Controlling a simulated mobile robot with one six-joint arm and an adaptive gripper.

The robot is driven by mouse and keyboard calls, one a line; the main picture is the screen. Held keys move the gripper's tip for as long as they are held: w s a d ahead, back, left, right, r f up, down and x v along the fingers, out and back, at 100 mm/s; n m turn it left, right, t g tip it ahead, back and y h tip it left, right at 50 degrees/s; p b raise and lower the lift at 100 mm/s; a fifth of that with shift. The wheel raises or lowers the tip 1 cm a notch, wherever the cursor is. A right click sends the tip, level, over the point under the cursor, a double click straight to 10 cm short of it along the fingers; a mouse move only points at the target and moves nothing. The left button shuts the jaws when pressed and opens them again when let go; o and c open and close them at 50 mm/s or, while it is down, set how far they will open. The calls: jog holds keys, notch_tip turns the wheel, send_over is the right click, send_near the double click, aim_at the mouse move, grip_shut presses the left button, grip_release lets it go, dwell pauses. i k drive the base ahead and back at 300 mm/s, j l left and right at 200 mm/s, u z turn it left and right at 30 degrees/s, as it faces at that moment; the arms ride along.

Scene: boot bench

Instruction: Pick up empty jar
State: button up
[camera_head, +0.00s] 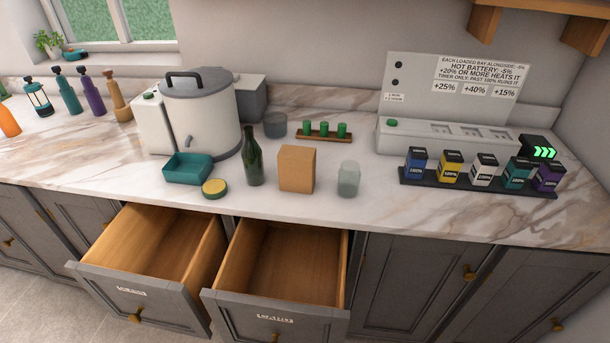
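A small translucent glass jar (348,181) stands upright on the marble counter, close to its front edge. It looks empty, pale grey-green, with no lid that I can make out. It stands just right of a tan box (297,169), with a small gap between them. A round yellow lid-like disc (214,188) lies on the counter further left. My gripper is not in view.
A green bottle (254,157), teal tray (188,167) and large white pot (199,113) stand left of the box. Several batteries stand on a black rack (478,188) at right. Two open, empty drawers (151,247), (282,262) jut out below the counter.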

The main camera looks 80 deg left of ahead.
aim_at(349, 174)
jog(key=u, duration=2.25)
jog(key=i+j+u, duration=0.1)
jog(key=u, duration=0.25)
jog(key=i+j+u, duration=0.15)
jog(key=i, duration=0.3)
jog(key=i+j+u, duration=0.2)
jog(key=i, duration=0.3)
